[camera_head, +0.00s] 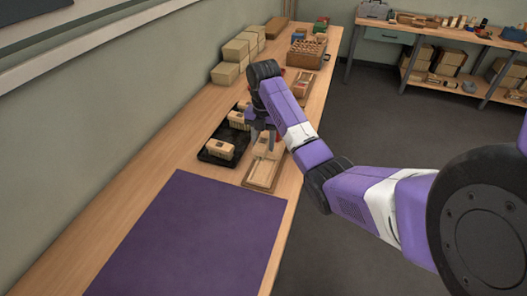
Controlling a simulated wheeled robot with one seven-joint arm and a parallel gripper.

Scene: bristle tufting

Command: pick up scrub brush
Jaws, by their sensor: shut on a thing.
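My gripper (262,132) points down over a shallow wooden tray on the workbench. It is shut on a pale wooden block, the scrub brush (263,145), which is at or just above the near part of the tray. The arm and gripper cover part of the brush, and its bristles cannot be made out. Two similar pale blocks sit in a black tray (206,158) just left of my gripper, one near (220,149) and one farther back (238,119).
A purple mat (190,235) lies bare on the near bench. The wooden tray (262,184) is beside its far right corner. Cardboard boxes (225,73) line the wall. A wooden crate (305,53) stands at the far end. Another bench (440,39) is across the floor.

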